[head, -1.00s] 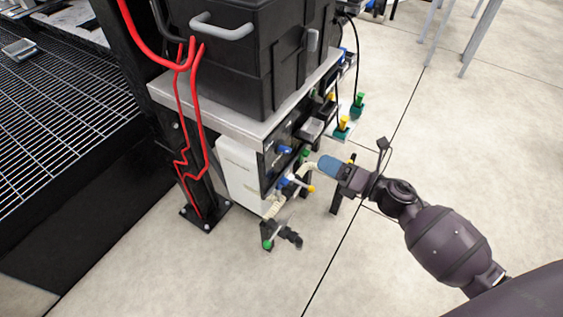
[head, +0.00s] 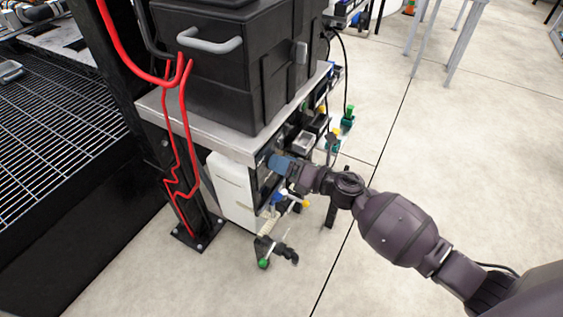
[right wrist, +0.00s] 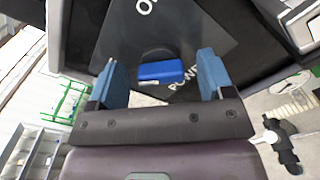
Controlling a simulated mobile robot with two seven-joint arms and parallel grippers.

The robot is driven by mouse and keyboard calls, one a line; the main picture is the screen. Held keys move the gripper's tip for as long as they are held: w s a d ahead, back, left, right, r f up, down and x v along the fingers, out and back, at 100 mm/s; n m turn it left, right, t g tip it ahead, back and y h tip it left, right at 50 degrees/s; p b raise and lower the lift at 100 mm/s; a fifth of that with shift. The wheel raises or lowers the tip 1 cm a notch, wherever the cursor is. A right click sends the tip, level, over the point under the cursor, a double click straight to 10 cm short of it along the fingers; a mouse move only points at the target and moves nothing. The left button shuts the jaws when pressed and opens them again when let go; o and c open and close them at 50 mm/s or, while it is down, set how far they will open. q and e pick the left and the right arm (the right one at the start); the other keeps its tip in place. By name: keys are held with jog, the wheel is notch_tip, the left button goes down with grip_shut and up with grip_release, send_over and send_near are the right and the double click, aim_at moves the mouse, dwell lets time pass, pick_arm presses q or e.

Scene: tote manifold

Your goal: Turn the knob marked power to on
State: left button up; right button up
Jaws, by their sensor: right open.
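In the right wrist view a blue bar-shaped knob (right wrist: 160,71) sits on a dark panel (right wrist: 185,30). Partly hidden white lettering, apparently POWER, is beside it, and another label starting with O is cut off at the top edge. My right gripper (right wrist: 160,78) is open, with one blue finger on each side of the knob and a gap on both sides. In the head view the right gripper (head: 275,162) is at the front of the panel under the shelf and hides the knob. My left gripper is not in view.
A black tote (head: 225,75) stands on the grey shelf (head: 205,133) just above. Below the gripper are a blue valve with a yellow-tipped handle (head: 305,204) and a white box (head: 232,192). Red hoses (head: 187,120) hang at the left. The floor to the right is largely open.

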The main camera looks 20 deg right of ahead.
jog(key=shift+w+a, duration=0.2)
jog(key=shift+w, duration=0.05)
jog(key=shift+c, duration=0.3)
jog(key=c, duration=0.9)
jog(key=shift+o, duration=0.2)
